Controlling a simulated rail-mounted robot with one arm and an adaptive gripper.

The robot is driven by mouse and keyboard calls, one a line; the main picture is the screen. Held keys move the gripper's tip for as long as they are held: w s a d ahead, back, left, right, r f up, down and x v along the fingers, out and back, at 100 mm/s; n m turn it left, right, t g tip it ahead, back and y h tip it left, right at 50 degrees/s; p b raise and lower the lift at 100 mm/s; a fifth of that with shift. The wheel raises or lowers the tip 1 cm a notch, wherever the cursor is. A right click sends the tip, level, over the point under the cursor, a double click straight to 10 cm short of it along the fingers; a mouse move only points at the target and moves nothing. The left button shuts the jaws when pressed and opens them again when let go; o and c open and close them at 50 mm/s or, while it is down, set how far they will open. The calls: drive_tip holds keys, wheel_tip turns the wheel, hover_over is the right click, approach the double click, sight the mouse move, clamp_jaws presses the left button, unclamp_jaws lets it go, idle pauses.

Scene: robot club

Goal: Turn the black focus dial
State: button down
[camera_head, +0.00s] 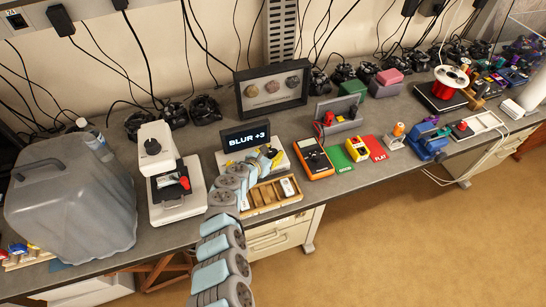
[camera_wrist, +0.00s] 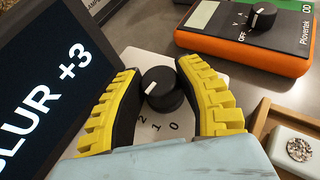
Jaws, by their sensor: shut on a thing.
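The black focus dial (camera_wrist: 163,92) sits on a pale plate (camera_wrist: 152,58) in the wrist view. Its short white mark points to the lower left, and the numerals 2, 1 and 0 show on the plate below it. My gripper (camera_wrist: 157,72) has its two yellow-padded fingers on either side of the dial, shut on it. In the head view my gripper (camera_head: 264,156) is at the plate in front of the display, and the dial is hidden there. The display (camera_head: 246,136) reads "BLUR +3"; it also fills the left of the wrist view (camera_wrist: 45,85).
An orange multimeter (camera_head: 314,158) with its own black knob lies just right; it shows in the wrist view (camera_wrist: 245,35). A wooden tray (camera_head: 270,198) stands in front. A white microscope-like device (camera_head: 170,205) stands left. A framed case (camera_head: 271,90) stands behind.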

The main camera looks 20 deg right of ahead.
sight(272, 151)
drive_tip(key=shift+f+m+g+h+b, duration=0.2)
drive_tip(key=shift+m+g+b, duration=0.35)
drive_tip(key=shift+b, duration=0.8)
drive_tip(key=shift+f+m+g+h+b, duration=0.1)
drive_tip(key=shift+m+g+h+b, duration=0.35)
drive_tip(key=shift+b, duration=0.95)
drive_tip(key=shift+f+m+g+h+b, duration=0.15)
drive_tip(key=shift+m+g+b, duration=0.5)
drive_tip(key=shift+b, duration=0.7)
drive_tip(key=m+g+b, duration=0.1)
drive_tip(key=b, duration=0.2)
drive_tip(key=shift+r, duration=0.1)
drive_tip(key=shift+r+m+g+h+b, duration=0.25)
drive_tip(key=shift+m+g+b, duration=0.3)
drive_tip(key=shift+b, duration=0.95)
drive_tip(key=c, duration=0.6)
unclamp_jaws()
drive_tip(key=shift+a+g, duration=0.1)
drive_tip(key=shift+g, duration=0.2)
wheel_tip(272, 151, up, 8)
drive_tip(key=shift+r, duration=1.05)
